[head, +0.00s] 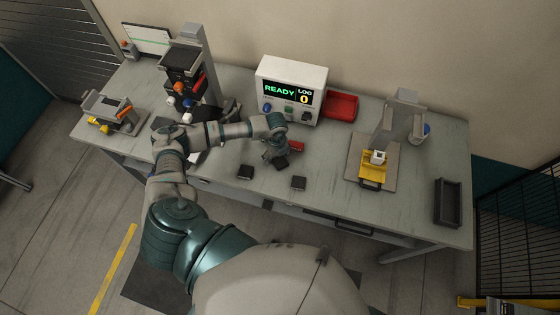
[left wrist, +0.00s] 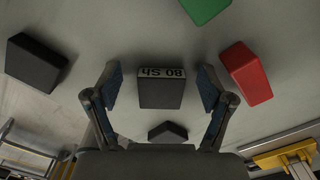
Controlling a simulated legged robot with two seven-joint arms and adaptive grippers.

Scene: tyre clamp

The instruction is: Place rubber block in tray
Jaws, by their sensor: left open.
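A dark rubber block (left wrist: 161,94) marked "80 Sh" lies on the table between the spread fingers of my left gripper (left wrist: 159,82) in the left wrist view. The fingers stand apart from its sides, and the gripper is open and empty. In the head view the left gripper (head: 276,156) is low over the table's middle, with a dark block (head: 283,163) at its fingertips. Other dark blocks lie nearer the front edge, one to the left (head: 246,172) and one to the right (head: 298,183). A black tray (head: 447,202) stands at the table's right end. My right gripper is not in view.
A red block (left wrist: 246,73) and a green block (left wrist: 205,8) lie close by. A red bin (head: 341,106) sits beside the tester (head: 291,89) reading READY, LOG 0. A yellow clamp fixture (head: 373,170) stands between the blocks and the black tray.

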